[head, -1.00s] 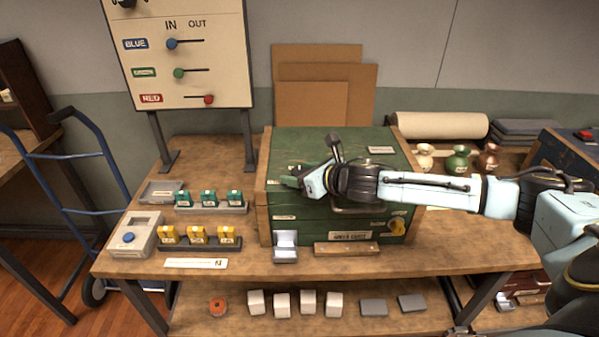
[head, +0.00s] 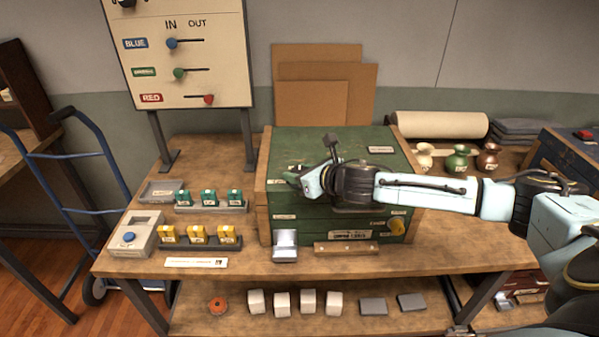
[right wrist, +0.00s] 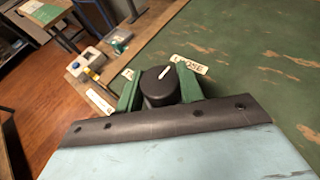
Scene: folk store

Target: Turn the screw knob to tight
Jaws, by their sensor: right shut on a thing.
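The screw knob (right wrist: 158,90) is a round black knob with a white pointer mark on top, set on the top of the green chest (head: 290,145). In the right wrist view it sits between the two green fingers of my right gripper (right wrist: 160,86), which is shut on it. The white mark slants up and right, towards a white label (right wrist: 190,64) whose text I cannot read for sure. Another white label (right wrist: 99,101) lies to the left. In the head view my right gripper (head: 295,178) is at the chest's front left top and hides the knob. My left gripper is not in view.
Left of the chest stand a grey box with a blue button (head: 129,237) and racks of green blocks (head: 209,197) and yellow blocks (head: 197,233). A lever board (head: 190,60) stands behind them. Small vases (head: 457,158) are at the right. The table's front right is clear.

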